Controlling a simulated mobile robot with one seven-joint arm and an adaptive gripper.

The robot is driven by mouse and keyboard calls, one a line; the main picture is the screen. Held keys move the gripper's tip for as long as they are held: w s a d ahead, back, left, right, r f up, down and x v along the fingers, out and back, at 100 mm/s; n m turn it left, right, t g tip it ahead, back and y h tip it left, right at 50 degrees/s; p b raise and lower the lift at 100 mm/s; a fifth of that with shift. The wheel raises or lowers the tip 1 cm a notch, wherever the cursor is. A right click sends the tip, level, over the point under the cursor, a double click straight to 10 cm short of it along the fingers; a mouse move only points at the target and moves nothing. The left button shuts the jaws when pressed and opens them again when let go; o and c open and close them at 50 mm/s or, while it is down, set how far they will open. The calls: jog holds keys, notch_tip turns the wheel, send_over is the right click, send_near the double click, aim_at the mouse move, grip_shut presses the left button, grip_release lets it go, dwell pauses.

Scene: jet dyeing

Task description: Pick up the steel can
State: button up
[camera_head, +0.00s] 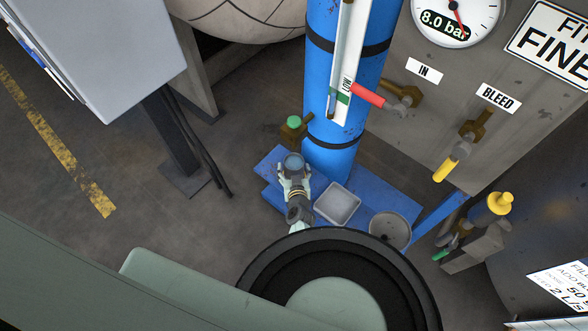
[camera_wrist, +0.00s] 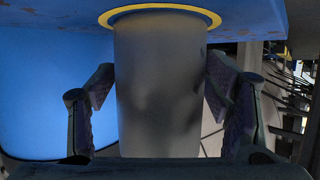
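The steel can is a plain grey cylinder (camera_wrist: 160,90) that fills the middle of the wrist view. In the head view its round top (camera_head: 293,163) shows at the left part of the blue platform. Its base meets the blue surface inside a yellow ring (camera_wrist: 160,9); I see no gap there. My gripper (camera_head: 294,178) is at the can, with one finger on each side of it. In the wrist view the fingers (camera_wrist: 160,88) flank the can near its edges. Whether the pads press on it is not clear, as the can hides their far ends.
A grey square tray (camera_head: 337,204) and a round grey pan (camera_head: 390,230) sit right of the can on the blue platform (camera_head: 270,172). A large blue cylinder (camera_head: 330,160) stands close behind.

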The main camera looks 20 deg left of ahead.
jog(key=c, duration=1.2)
jog(key=shift+r, duration=0.25)
